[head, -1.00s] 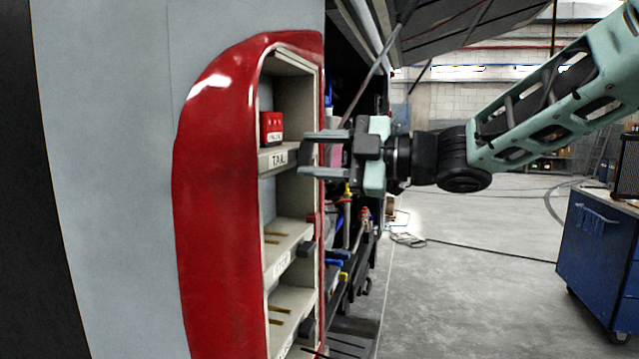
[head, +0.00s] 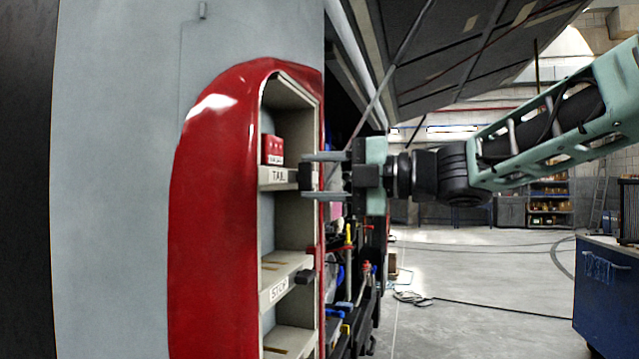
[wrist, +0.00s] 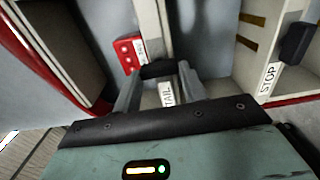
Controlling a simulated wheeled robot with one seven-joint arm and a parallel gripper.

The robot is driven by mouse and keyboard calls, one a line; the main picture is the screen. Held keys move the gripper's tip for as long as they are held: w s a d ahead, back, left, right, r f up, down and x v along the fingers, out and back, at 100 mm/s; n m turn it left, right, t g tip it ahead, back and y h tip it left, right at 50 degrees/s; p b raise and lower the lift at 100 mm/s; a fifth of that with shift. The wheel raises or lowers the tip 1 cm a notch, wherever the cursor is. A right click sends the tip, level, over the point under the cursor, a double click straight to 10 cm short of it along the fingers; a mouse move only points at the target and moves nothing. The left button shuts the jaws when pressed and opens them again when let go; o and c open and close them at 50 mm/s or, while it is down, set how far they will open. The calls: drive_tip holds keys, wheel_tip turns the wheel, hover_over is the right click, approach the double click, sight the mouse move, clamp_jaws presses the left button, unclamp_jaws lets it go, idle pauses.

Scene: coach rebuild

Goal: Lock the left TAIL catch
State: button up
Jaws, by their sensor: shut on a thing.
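The TAIL shelf (head: 279,176) is a pale ledge in the red-rimmed housing, with a white TAIL label that also shows in the wrist view (wrist: 167,94). A dark block, the TAIL catch (head: 307,177), is at the right end of this shelf. My gripper (head: 304,176) reaches in from the right, with one finger above the catch and one below, shut on it. In the wrist view the catch (wrist: 158,69) lies between the fingertips. A red lamp block (head: 272,149) sits on the shelf behind the label. The fingers partly hide the catch's mount.
Below is the STOP shelf (head: 279,289) with its own dark catch (head: 305,277). The red rim (head: 215,220) curves round the housing's left and top. Hoses and tools hang in the dark bay to the right. A blue cabinet (head: 605,300) stands far right, with open floor between.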

idle(0.3)
drive_tip(key=o, duration=1)
drive_tip(key=b+v, duration=0.2)
drive_tip(key=v, duration=1.5)
drive_tip(key=shift+d, duration=0.2)
